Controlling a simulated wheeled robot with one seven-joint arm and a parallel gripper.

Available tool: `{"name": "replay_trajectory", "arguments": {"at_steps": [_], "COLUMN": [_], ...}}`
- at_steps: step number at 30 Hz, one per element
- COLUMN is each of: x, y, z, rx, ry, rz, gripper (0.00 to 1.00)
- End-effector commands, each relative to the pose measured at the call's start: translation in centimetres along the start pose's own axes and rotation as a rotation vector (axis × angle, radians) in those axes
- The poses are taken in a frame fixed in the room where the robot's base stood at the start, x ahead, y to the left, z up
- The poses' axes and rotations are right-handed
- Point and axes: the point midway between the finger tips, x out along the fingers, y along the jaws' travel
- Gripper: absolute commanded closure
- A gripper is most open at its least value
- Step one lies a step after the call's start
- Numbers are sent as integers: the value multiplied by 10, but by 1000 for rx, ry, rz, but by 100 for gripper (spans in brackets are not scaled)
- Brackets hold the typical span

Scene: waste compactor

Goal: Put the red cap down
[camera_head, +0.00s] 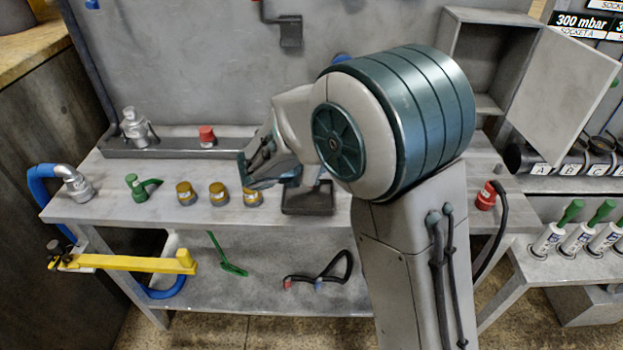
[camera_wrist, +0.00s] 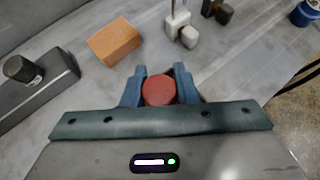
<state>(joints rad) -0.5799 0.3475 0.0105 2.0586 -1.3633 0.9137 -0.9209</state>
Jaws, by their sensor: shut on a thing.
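A round red cap (camera_wrist: 159,91) sits between the two blue fingers of my gripper (camera_wrist: 158,76) in the wrist view. My gripper is shut on it. In the head view my gripper (camera_head: 262,174) is over the workbench (camera_head: 108,194), and the held cap is hidden there by the gripper and arm. From these views I cannot tell whether the cap touches the bench. Another red cap-like piece (camera_head: 207,137) stands on the grey ledge (camera_head: 175,150) at the back of the bench.
Several yellow-brown caps (camera_head: 218,194) and a green fitting (camera_head: 140,187) stand left of my gripper. A dark tray (camera_head: 309,200) lies just to its right. A red hose fitting (camera_head: 486,196) is at the bench's right end. An orange block (camera_wrist: 115,42) shows in the wrist view.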

Motion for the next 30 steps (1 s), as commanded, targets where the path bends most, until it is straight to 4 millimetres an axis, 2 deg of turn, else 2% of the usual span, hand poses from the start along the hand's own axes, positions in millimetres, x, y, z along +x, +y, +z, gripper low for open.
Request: {"name": "replay_trajectory", "arguments": {"at_steps": [3, 10, 23, 24, 26, 30], "x": [1, 19, 24, 24, 23, 23], "y": [2, 3, 2, 2, 2, 2], "z": [-7, -34, -40, -40, -39, -39], "rx": [0, -1, 1, 2, 2, 1], "ry": [-1, 0, -1, -1, -1, 0], "rz": [-2, -1, 0, 0, 0, 0], "gripper": [96, 96, 96, 71, 54, 52]}}
